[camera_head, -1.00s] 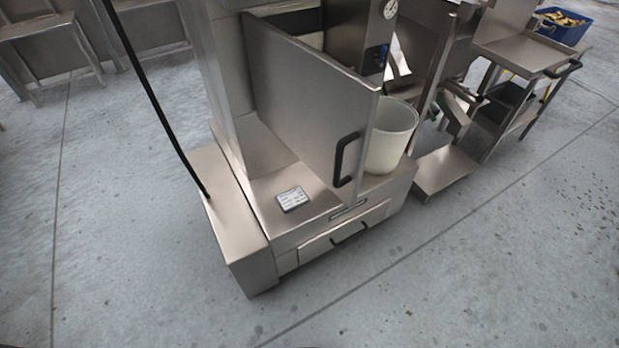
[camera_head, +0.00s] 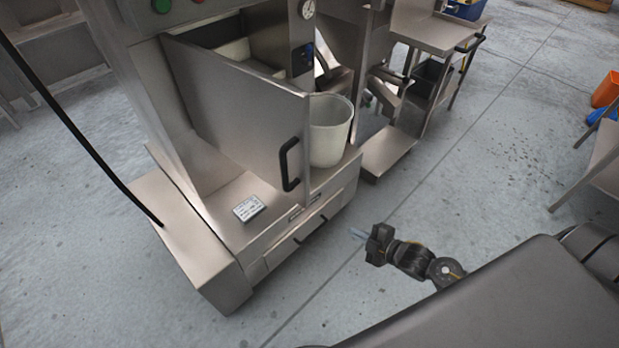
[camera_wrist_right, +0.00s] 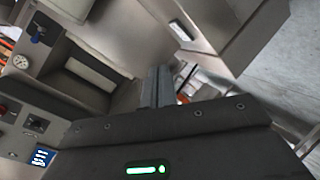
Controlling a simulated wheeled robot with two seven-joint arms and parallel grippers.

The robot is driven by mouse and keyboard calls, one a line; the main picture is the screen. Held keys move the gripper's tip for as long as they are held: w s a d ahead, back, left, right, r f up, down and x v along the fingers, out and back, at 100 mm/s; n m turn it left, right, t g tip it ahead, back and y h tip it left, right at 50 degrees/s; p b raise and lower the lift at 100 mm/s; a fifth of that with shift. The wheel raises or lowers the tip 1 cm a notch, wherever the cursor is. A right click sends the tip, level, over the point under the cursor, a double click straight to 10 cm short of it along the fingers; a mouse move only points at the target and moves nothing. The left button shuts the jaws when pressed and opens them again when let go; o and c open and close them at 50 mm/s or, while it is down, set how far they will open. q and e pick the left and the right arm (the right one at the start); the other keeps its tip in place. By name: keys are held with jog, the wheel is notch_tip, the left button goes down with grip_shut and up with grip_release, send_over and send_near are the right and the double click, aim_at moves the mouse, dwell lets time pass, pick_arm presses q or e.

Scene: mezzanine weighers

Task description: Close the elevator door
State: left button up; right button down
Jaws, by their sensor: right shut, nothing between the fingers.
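The elevator door (camera_head: 235,115) is a flat steel panel with a black bar handle (camera_head: 290,164) near its free edge. It stands open, swung out from the steel machine, with a white bucket (camera_head: 330,131) on the ledge beside it. My right gripper (camera_head: 358,233) is over the floor, right of and below the handle, apart from the door. It is shut and empty. In the right wrist view its fingers (camera_wrist_right: 156,86) are together, pointing toward the machine. My left gripper is not in view.
A small white label plate (camera_head: 248,208) lies on the steel base. A drawer front (camera_head: 295,240) is below the door. Steel carts (camera_head: 425,35) stand behind at the right. An orange bin (camera_head: 606,90) is at the right edge. The floor before the machine is clear.

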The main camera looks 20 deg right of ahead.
jog(key=a+r+n+y, duration=0.2)
jog(key=a+r+n, duration=0.1)
jog(key=r, duration=0.5)
jog(key=a+r+n+y, duration=0.2)
jog(key=r+n, duration=0.1)
jog(key=r, duration=0.4)
jog(key=n+y, duration=0.4)
jog(key=n, duration=0.2)
send_near(309, 184)
jog(key=s+a+r, duration=0.4)
jog(key=s+a, duration=0.1)
jog(key=w+a, duration=0.1)
jog(key=w, duration=0.2)
jog(key=w+a, duration=0.1)
jog(key=w, duration=0.2)
jog(key=w+a, duration=0.2)
jog(key=w, duration=0.1)
jog(key=shift+f+p, duration=0.1)
jog(key=shift+p, duration=0.25)
jog(key=shift+w+d, duration=0.1)
jog(key=shift+d, duration=0.2)
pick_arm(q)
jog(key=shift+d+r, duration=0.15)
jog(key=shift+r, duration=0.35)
